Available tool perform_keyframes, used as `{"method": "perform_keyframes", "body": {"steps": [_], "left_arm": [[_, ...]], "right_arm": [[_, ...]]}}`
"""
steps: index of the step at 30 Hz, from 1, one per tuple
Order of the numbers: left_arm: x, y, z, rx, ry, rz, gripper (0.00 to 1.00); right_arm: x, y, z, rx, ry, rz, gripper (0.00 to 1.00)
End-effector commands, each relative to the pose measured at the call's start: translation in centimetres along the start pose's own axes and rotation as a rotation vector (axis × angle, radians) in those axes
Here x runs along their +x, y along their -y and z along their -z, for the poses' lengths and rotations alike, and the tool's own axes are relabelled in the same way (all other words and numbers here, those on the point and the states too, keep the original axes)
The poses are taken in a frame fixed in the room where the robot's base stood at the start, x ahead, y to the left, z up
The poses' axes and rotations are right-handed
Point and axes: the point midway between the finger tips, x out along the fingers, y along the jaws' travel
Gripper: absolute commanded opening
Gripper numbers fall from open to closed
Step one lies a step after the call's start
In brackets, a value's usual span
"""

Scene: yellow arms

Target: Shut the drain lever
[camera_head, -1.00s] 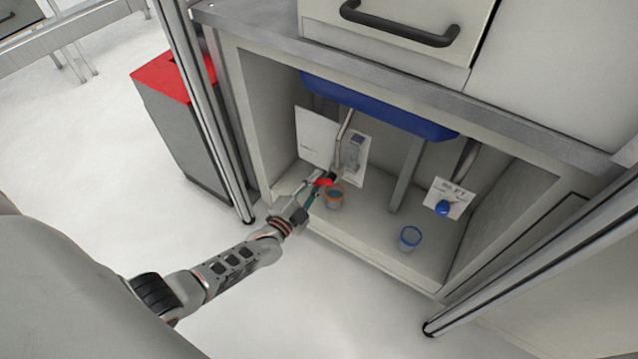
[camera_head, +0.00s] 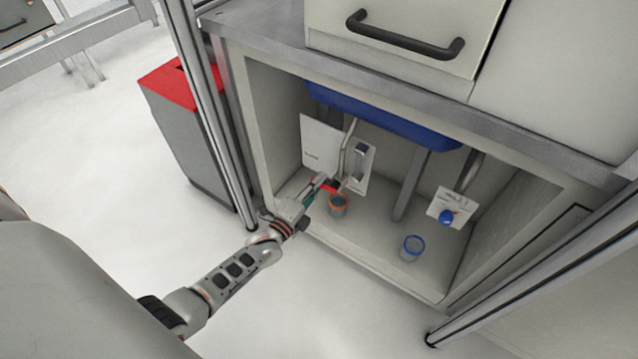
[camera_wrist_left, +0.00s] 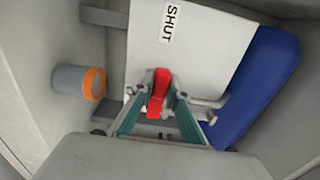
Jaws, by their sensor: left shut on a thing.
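The red drain lever (camera_head: 330,187) sits at the lower end of a metal pipe (camera_head: 344,152) inside the open cabinet under the blue basin. In the left wrist view the red lever (camera_wrist_left: 159,93) lies between the two green-sided fingers, near a white plate marked SHUT (camera_wrist_left: 180,45). My left gripper (camera_head: 319,188) reaches into the cabinet from the left and is shut on the lever. It also shows in the left wrist view (camera_wrist_left: 160,108). The fingers partly hide the lever in the head view. My right gripper is in no view.
An orange-rimmed cup (camera_head: 338,206) stands just beside the left gripper. A blue-rimmed cup (camera_head: 411,249) stands further right on the cabinet floor. A blue knob (camera_head: 446,217) is on the right. A metal post (camera_head: 226,150) and a red-topped bin (camera_head: 185,125) stand left.

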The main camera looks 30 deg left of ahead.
Motion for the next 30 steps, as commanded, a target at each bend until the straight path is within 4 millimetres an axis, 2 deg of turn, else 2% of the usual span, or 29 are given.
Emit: {"method": "perform_keyframes", "body": {"steps": [11, 12, 14, 25, 30], "left_arm": [[-0.1, -0.2, -0.2, 0.01, 0.002, -0.003, 0.0], [-0.1, -0.2, -0.2, 0.01, 0.002, -0.003, 0.19], [-0.1, -0.2, -0.2, 0.009, 0.002, -0.003, 0.32], [-0.2, -0.1, 0.0, 0.006, 0.0, -0.001, 0.32], [-1.9, -0.1, 0.0, 0.007, 0.0, -0.002, 0.32]], "right_arm": [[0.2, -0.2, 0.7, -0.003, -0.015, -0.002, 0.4], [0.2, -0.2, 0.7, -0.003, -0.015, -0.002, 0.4], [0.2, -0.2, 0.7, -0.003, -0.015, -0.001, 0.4], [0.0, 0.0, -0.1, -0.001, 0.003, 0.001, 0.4], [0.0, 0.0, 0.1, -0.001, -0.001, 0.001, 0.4]]}}
